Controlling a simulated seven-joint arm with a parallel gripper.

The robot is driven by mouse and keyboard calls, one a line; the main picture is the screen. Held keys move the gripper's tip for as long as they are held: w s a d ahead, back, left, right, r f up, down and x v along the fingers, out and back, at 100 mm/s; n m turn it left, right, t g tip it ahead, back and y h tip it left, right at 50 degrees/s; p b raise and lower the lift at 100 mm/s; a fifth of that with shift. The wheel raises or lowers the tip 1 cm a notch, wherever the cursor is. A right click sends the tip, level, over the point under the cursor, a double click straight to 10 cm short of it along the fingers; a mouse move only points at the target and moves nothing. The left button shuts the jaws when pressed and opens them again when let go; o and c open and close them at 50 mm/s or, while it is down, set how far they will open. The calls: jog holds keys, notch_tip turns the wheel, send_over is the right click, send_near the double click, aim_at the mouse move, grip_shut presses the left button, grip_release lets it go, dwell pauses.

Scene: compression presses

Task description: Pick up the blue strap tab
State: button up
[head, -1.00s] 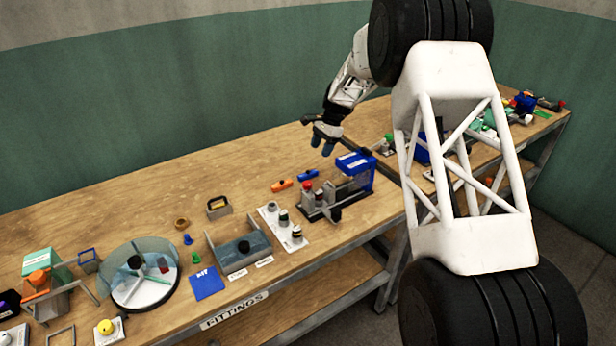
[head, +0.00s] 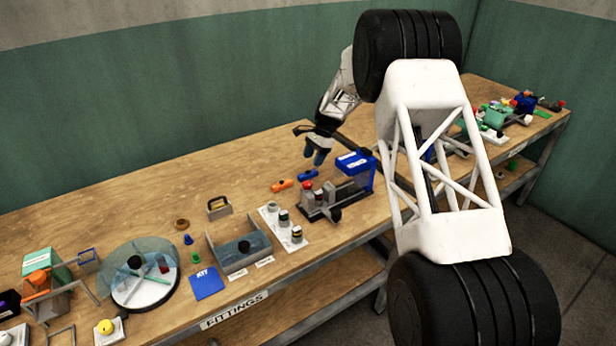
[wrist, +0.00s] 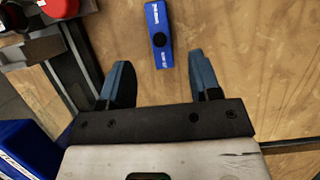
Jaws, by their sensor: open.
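The blue strap tab (wrist: 157,22) is a flat blue strip with a black round knob in its middle and pale lettering. It lies on the wooden table. In the wrist view it sits ahead of my open, empty gripper (wrist: 162,80), roughly in line with the gap between the two blue fingers. In the head view the tab (head: 308,175) lies just in front of my gripper (head: 316,158). The fingers are close above it and apart from it.
An orange tab (head: 282,185) lies left of the blue one. A press with a blue frame (head: 356,163) stands close on the right, and it also shows at the wrist view's lower left (wrist: 25,150). Bare table (wrist: 250,60) lies right of the tab in the wrist view.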

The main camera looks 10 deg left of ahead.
aim_at(308, 172)
jog(key=shift+s+a+f, duration=0.1)
jog(key=shift+f, duration=0.1)
jog(key=shift+x, duration=2.65)
